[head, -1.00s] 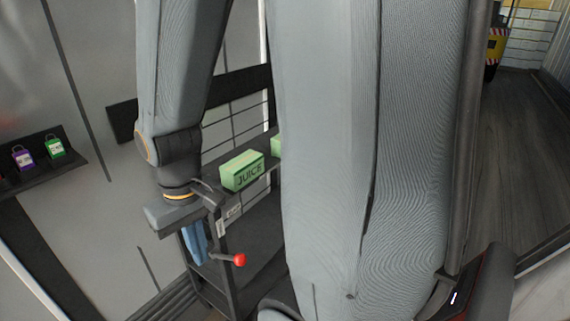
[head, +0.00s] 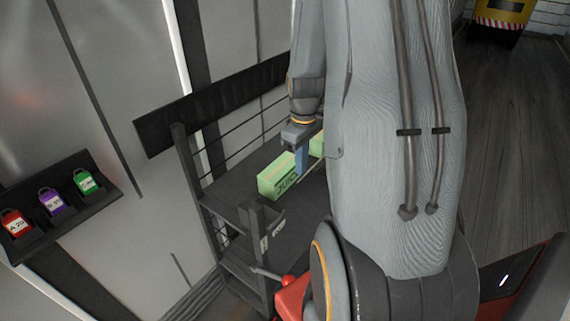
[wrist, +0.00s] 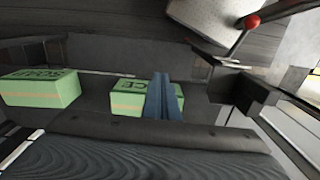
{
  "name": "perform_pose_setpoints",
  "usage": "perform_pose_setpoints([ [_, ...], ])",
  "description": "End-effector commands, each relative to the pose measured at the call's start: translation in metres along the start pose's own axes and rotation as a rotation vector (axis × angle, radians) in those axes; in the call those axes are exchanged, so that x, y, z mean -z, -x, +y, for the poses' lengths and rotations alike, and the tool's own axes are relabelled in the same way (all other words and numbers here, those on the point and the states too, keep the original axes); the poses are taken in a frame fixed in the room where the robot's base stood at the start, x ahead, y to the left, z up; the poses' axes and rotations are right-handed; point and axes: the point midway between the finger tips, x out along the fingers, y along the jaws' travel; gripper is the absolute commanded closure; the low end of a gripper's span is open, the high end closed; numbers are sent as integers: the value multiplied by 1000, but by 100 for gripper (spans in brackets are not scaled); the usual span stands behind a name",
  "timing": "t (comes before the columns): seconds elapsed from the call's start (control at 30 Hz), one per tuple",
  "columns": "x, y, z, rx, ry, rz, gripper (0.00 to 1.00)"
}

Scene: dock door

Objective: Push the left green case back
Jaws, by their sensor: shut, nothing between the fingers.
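The left green case (head: 276,180), a box with JUICE lettering, lies on the dark top shelf of a cart (head: 235,190). In the wrist view it is the right-hand box (wrist: 128,103). A second green case (head: 317,144) is partly hidden behind my arm; it shows at the left of the wrist view (wrist: 40,91). My gripper (head: 302,170) points down with its blue fingers shut and empty. The fingers are right at the left case and overlap its lettered side in the wrist view (wrist: 163,98). I cannot tell whether they touch it.
The cart has thin side rails and a lever with a red knob (head: 288,281), also in the wrist view (wrist: 252,22). Red (head: 15,223), purple (head: 52,202) and green (head: 85,182) padlock-like items sit on a wall rack. Floor is open at right.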

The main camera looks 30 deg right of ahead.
Motion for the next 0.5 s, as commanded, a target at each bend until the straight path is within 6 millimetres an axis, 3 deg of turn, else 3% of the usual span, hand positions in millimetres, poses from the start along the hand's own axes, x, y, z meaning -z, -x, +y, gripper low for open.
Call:
perform_pose_setpoints([
  [0.1,-6,-3,14,1,16,-1,100],
  [0.27,-8,-16,16,2,18,-2,100],
  [0.5,-9,-50,16,3,15,-3,100],
])
